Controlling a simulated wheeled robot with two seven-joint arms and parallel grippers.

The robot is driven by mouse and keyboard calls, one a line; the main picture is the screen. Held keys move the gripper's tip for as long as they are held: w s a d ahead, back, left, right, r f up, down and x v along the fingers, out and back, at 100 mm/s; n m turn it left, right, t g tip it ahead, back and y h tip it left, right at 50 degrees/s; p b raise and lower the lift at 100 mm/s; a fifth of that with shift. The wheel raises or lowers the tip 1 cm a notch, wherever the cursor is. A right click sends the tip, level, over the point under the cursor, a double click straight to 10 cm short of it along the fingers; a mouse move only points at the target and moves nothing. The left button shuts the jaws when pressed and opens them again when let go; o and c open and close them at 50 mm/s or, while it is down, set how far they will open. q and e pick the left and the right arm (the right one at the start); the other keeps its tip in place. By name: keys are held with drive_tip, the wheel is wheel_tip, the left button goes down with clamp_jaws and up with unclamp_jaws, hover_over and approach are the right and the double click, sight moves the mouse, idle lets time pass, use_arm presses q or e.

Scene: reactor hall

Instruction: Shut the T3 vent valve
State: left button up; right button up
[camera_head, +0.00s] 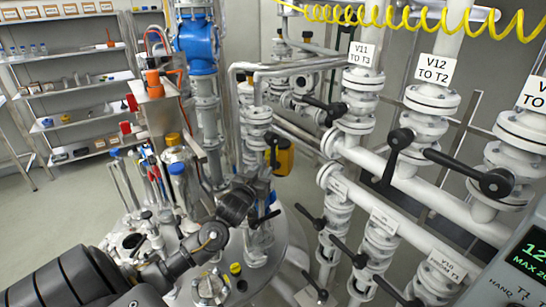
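No label that I can read says T3 vent. A valve with a black lever (265,218) stands on the steel vessel lid (290,262), and another black lever (272,150) is on the white flanged pipe above it. I cannot tell which is the T3 vent valve. My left arm comes in from the lower left over the vessel. My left gripper (248,192) is dark, beside these levers; its fingers are too unclear to tell open from shut, or whether it touches a lever. My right gripper is out of view.
White pipes with black-levered valves fill the right, labelled V11 TO T3 (361,54) and V12 TO T2 (434,70). A grey display unit (518,265) is at the lower right. Glass bottles (175,155) and tubes crowd the vessel's left. Shelves (75,85) stand behind open floor.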

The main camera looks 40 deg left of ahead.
sight(272, 159)
use_arm(q)
drive_tip(key=p+x, duration=0.2)
drive_tip(key=x, duration=0.7)
drive_tip(key=shift+w+a, duration=0.1)
drive_tip(key=shift+w, duration=0.2)
clamp_jaws()
